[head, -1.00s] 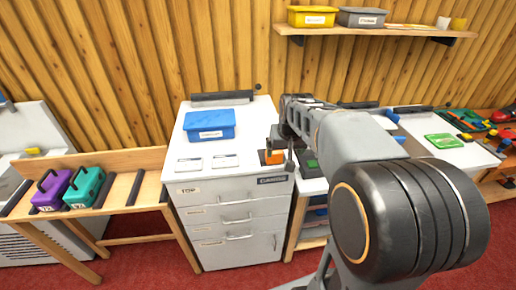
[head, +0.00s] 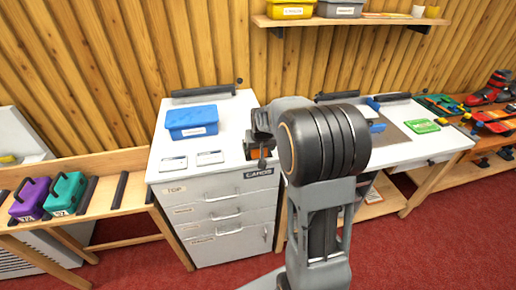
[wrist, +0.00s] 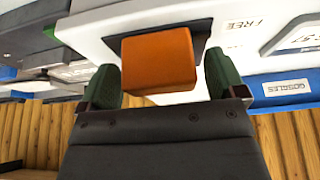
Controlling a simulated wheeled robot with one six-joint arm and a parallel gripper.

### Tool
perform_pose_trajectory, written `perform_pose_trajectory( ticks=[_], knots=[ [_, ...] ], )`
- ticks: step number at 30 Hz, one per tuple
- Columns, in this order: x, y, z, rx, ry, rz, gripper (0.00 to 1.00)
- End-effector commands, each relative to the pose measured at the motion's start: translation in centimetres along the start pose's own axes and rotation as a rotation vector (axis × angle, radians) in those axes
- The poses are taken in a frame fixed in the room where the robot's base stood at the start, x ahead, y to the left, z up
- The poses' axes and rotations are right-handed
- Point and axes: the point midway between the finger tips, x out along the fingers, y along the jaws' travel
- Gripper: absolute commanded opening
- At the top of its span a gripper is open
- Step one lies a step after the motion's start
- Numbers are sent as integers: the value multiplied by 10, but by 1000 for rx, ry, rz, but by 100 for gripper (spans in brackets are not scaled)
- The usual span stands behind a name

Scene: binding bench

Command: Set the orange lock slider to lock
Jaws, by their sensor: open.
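The orange lock slider (wrist: 158,62) is a block in a dark slot on the white cabinet top, with the printed word FREE to the right of the slot in the wrist view. My gripper (wrist: 161,82) is open, with one green-padded finger on each side of the slider. In the head view the slider (head: 251,152) is partly hidden by my gripper (head: 262,159) at the right edge of the cabinet top.
A blue box (head: 192,121) and two pale cards lie on the white drawer cabinet (head: 215,222), left of the slider. A low wooden bench (head: 118,165) with purple and teal cases stands at left. A white table with a green item is at right. A shelf hangs above.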

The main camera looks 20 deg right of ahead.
Motion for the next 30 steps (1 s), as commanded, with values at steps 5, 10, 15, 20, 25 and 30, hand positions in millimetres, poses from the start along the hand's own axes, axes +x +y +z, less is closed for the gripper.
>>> perform_pose_trajectory(
  ticks=[5, 10, 15, 20, 25, 30],
  knots=[
    [9, 0, 0, -1, 1, 0, 89],
    [10, -1, 0, -1, 1, 0, 89],
    [10, -1, 0, -1, 1, -1, 86],
    [10, -1, 0, -1, 1, -1, 71],
    [10, -1, 0, -1, 1, -1, 55],
    [10, -1, 0, -1, 1, -1, 39]
  ],
)
